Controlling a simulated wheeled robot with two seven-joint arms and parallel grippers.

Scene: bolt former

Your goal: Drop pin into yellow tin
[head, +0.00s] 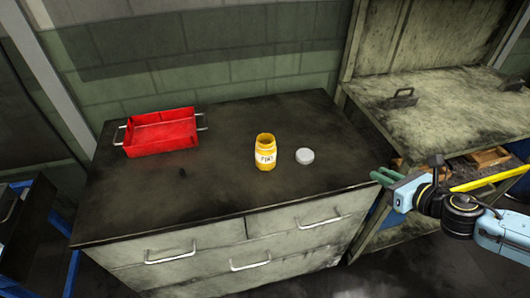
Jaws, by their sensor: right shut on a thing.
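The yellow tin (265,153) stands upright and open on the dark cabinet top, with a white label on its front. A round pale lid (305,156) lies just right of it. My right gripper (380,176), with green fingers, is at the right edge of the cabinet top, well right of the tin and lid. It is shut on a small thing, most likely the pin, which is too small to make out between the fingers. My left gripper is not in view.
A red tray (131,149) with metal handles stands at the back left. A small dark object (182,173) lies in front of it. The cabinet top (225,195) is clear in front of the tin. A workbench (430,115) stands at the right.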

